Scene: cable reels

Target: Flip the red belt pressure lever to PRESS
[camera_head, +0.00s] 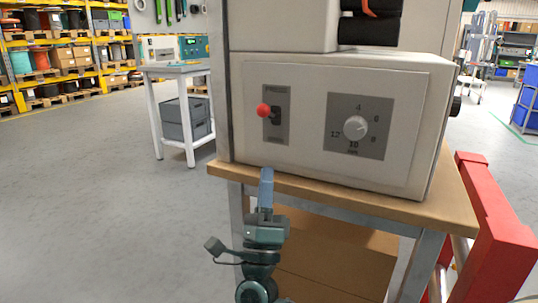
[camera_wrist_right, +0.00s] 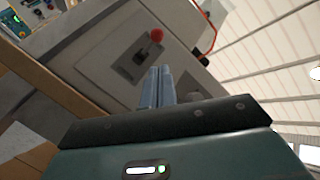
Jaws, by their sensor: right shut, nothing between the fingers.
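The red belt pressure lever (camera_head: 264,110) is a red ball knob on a dark grey plate (camera_head: 275,115), on the front of a light grey machine (camera_head: 310,110). In the head view the knob is at the left side of its plate, around mid-height. My right gripper (camera_head: 267,172) is below it, near the front edge of the bench, apart from the lever. Its fingers are shut together and empty. In the right wrist view the knob (camera_wrist_right: 157,35) is beyond the closed fingertips (camera_wrist_right: 160,70). The plate's lettering is too small to read. My left gripper is not in view.
A round dial (camera_head: 355,127) with numbers is right of the lever. Black rollers (camera_head: 370,30) are above. The machine stands on a wooden-topped bench (camera_head: 340,198). A red frame (camera_head: 495,230) is at the right. Open floor (camera_head: 90,200) is at the left.

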